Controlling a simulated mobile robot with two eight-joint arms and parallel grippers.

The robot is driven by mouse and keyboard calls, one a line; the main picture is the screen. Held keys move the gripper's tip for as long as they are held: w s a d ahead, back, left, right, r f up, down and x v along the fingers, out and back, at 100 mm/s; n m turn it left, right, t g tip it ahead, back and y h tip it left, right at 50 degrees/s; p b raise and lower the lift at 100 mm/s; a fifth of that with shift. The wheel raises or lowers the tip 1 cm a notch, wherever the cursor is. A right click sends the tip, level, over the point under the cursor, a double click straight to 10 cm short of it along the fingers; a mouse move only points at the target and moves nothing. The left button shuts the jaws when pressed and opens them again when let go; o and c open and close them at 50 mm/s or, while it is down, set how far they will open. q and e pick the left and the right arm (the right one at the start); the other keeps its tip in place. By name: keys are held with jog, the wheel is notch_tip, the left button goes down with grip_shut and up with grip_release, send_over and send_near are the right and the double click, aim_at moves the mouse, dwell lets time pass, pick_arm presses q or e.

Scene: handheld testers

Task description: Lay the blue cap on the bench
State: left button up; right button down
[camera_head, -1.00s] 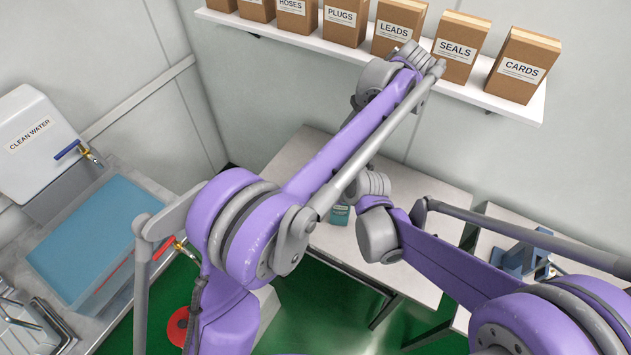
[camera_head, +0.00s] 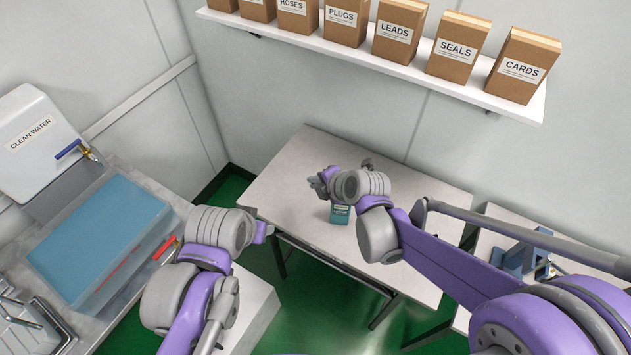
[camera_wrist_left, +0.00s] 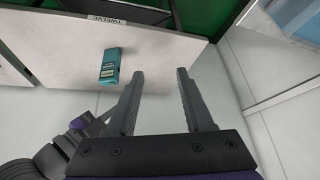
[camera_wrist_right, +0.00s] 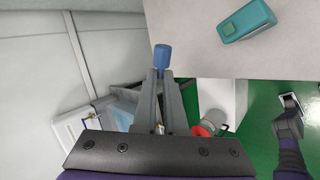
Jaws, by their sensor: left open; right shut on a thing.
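The blue cap (camera_wrist_right: 161,56) is between the fingertips of my right gripper (camera_wrist_right: 161,78) in the right wrist view. My right gripper (camera_head: 316,184) is shut on it and hangs over the left part of the bench (camera_head: 285,195); the gap below the cap is unclear. In the head view the cap cannot be made out. My left gripper (camera_wrist_left: 159,88) is open and empty, away to the left of the bench.
A shelf of labelled boxes (camera_head: 400,30) runs along the back wall. A blue-lidded tub (camera_head: 100,235) stands on the left counter. A blue stand (camera_head: 530,252) is on the right-hand table. The bench's left and back areas look clear.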

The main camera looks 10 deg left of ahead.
jog(key=w+d+f+m+t+h, duration=0.1)
jog(key=w+d+f+m+h, duration=0.1)
jog(key=d, duration=1)
jog(key=w+d+f+m+t+h, duration=0.1)
jog(key=w+d+f+m+h, duration=0.1)
jog(key=d+m+h, duration=0.2)
jog(key=d+m, duration=0.3)
jog(key=d, duration=0.5)
jog(key=shift+d+f+t, duration=0.2)
jog(key=shift+f+t, duration=0.1)
jog(key=shift+f, duration=0.1)
